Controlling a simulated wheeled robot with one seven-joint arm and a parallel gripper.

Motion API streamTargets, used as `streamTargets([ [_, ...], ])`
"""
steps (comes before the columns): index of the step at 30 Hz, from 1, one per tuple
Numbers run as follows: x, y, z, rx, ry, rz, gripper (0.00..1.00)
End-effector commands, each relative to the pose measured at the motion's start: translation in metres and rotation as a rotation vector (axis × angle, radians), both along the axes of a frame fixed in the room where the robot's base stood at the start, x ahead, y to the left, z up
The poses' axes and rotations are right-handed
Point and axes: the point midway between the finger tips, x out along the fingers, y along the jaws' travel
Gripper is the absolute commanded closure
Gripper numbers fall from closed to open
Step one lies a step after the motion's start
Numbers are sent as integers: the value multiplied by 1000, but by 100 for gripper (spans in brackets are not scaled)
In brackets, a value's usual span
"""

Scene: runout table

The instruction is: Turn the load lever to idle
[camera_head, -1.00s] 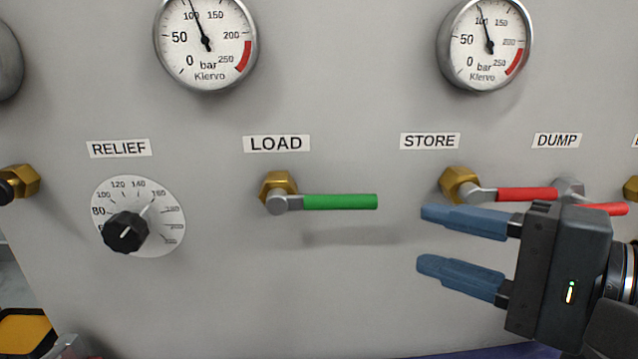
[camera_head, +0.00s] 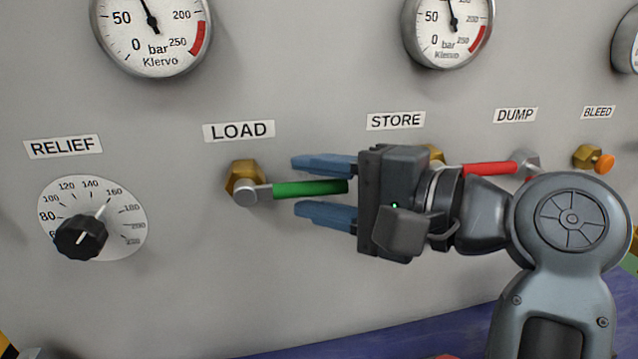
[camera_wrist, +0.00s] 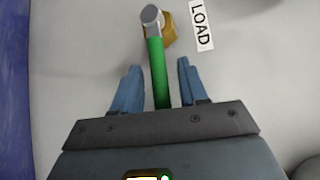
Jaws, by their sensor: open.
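The load lever has a green handle (camera_head: 308,188) that points right from a brass fitting (camera_head: 243,178) under the LOAD label (camera_head: 239,131). It lies nearly horizontal in the head view. My gripper (camera_head: 308,190) is open, with blue fingers above and below the outer part of the handle. In the wrist view the green handle (camera_wrist: 158,75) runs between the two open fingers (camera_wrist: 155,85), with a gap to each. The handle's outer end is close to the gripper body. I cannot see any finger touching it.
The STORE valve's brass fitting (camera_head: 436,154) is partly hidden behind my gripper. A red lever (camera_head: 490,169) lies behind my wrist. The RELIEF knob (camera_head: 82,237) is at the left, gauges (camera_head: 153,30) are above. The panel below the load lever is clear.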

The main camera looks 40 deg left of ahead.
Motion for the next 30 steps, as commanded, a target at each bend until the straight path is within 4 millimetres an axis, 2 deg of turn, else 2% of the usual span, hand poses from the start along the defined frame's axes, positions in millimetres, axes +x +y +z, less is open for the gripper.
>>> streamTargets([
  [3,0,0,0,0,0,0,57],
  [17,0,0,0,0,0,0,100],
  [30,0,0,-1,1,2,0,100],
])
